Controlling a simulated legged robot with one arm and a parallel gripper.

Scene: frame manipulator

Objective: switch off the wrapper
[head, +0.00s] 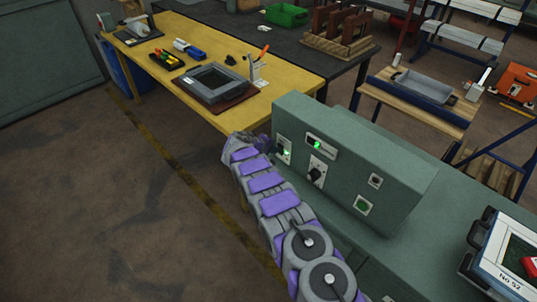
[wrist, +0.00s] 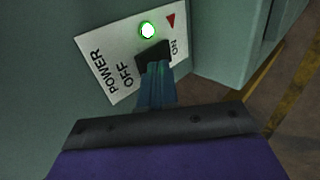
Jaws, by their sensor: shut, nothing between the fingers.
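The wrapper (head: 400,185) is a grey-green machine with a sloped control panel in the head view. Its POWER plate (wrist: 97,52) fills the top of the wrist view, with OFF on the left, ON on the right and a red triangle above ON. A green lamp (wrist: 147,30) on the plate is lit. The black switch (wrist: 152,50) lies between the two words, nearer ON. My gripper (wrist: 156,68) is shut and empty, its fingertips at the switch's lower edge; whether they touch it is unclear. In the head view my gripper (head: 266,141) is at the panel's left end, partly hidden.
A yellow table (head: 225,60) with a framed device (head: 212,82) stands behind my gripper. A tablet (head: 505,255) lies at right. Floor at left is clear.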

